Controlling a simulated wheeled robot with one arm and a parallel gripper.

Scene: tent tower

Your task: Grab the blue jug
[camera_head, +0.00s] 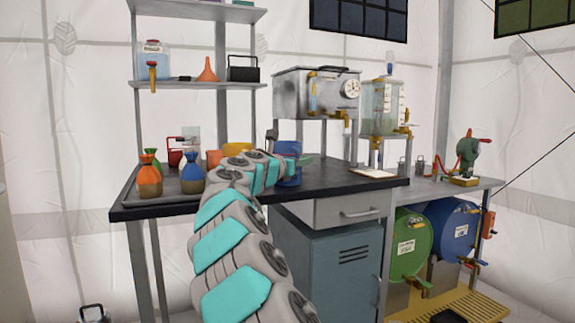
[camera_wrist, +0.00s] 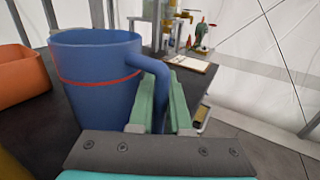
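The blue jug (camera_head: 290,172) stands upright on the black tabletop (camera_head: 335,178), partly hidden behind my arm in the head view. In the wrist view the blue jug (camera_wrist: 98,85) is large, with a thin red line around its body and its handle on the right. My gripper (camera_wrist: 161,95) has its two green fingers on either side of the handle, close against it. The fingers look shut on the handle. In the head view my gripper is at the jug, and its fingertips are hard to make out.
An orange container (camera_wrist: 22,78) stands left of the jug. Orange and blue flasks (camera_head: 192,175) stand on a tray at the table's left. A metal box with a gauge (camera_head: 318,92) and a clear tank (camera_head: 383,105) stand behind on raised stands. A clipboard (camera_head: 372,173) lies to the right.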

